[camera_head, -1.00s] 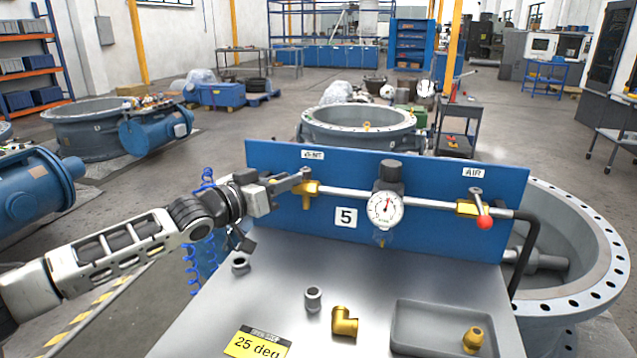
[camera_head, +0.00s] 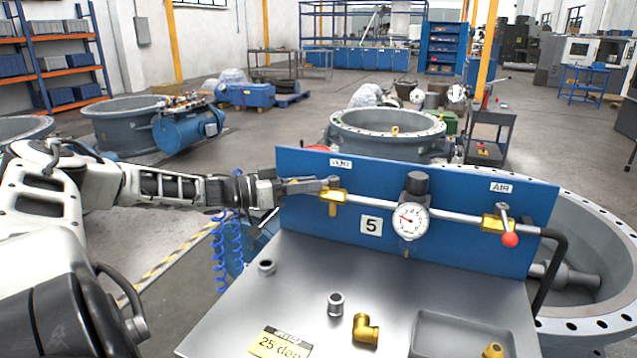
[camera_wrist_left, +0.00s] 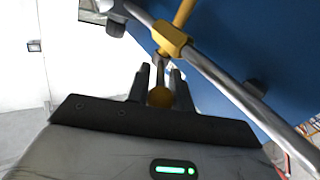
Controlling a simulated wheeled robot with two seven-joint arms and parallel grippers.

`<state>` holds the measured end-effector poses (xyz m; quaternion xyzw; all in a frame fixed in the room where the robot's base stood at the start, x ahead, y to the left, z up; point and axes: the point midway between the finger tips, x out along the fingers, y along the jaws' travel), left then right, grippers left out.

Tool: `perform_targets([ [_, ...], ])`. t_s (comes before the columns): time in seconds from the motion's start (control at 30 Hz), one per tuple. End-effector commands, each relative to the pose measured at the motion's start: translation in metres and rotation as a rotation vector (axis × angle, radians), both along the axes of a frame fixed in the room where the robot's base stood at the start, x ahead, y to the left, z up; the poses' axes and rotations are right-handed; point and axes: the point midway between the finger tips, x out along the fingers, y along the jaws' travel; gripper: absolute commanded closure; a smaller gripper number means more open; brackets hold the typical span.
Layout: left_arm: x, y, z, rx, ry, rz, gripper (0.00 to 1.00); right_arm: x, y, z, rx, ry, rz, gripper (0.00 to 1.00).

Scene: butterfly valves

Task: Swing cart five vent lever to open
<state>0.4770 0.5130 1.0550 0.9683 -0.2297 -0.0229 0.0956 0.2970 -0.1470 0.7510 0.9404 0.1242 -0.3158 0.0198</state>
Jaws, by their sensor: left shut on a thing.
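The cart with the "5" plate (camera_head: 371,226) has a blue panel (camera_head: 455,233) with a pipe across it. The brass vent valve (camera_head: 331,196) is at the panel's left end, under the VENT label (camera_head: 340,163). My left gripper (camera_head: 312,186) is at this valve's left side, shut on the vent lever. In the left wrist view the lever's yellowish knob (camera_wrist_left: 160,97) sits between the fingers, and its stem runs to the brass valve body (camera_wrist_left: 172,38). In the head view the fingers hide most of the lever. My right gripper is not in view.
A gauge (camera_head: 410,221) sits mid-pipe, its needle toward the upper left. The AIR lever with a red knob (camera_head: 509,240) hangs at the right. Loose fittings, including a brass elbow (camera_head: 365,328), and a grey tray (camera_head: 455,332) are on the cart top. Large flanged bodies stand behind.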

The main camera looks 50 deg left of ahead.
Motion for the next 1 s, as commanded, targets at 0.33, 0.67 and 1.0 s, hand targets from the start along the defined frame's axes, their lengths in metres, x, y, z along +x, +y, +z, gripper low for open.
perform_targets([
  [0.33, 0.0, 0.001, 0.0, 0.0, 0.0, -0.002, 1.0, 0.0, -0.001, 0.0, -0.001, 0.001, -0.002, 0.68],
  [0.67, 0.0, 0.001, 0.0, 0.0, 0.0, -0.002, 0.68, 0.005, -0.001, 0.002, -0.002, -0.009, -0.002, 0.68],
  [1.0, -0.031, 0.017, 0.001, 0.005, 0.007, -0.002, 0.68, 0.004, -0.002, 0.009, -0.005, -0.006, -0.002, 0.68],
])
